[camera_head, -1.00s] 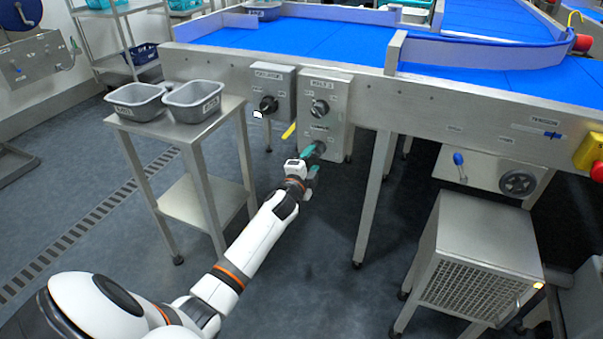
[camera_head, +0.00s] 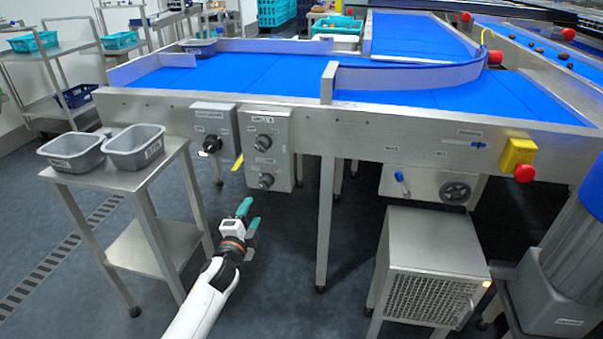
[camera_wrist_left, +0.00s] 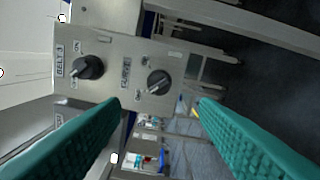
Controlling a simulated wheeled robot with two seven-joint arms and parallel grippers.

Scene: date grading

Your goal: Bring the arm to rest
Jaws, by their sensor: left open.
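My left gripper (camera_head: 249,217) has teal fingers and is open and empty. In the head view it is in free air below and in front of the grey control box (camera_head: 265,150) with two black knobs, apart from it. In the left wrist view the fingers (camera_wrist_left: 160,108) stand apart, with the box (camera_wrist_left: 118,75) and its knobs beyond them. The upper knob (camera_wrist_left: 87,68) is beside a BELT label and the lower knob (camera_wrist_left: 158,83) is nearer the gap between the fingers. My right gripper is not in view.
A steel stand (camera_head: 130,182) with two grey tubs is left of my arm. The blue conveyor (camera_head: 250,76) runs behind the boxes, its leg (camera_head: 325,220) to the right. A steel cabinet (camera_head: 428,270) stands at right. The floor around my gripper is clear.

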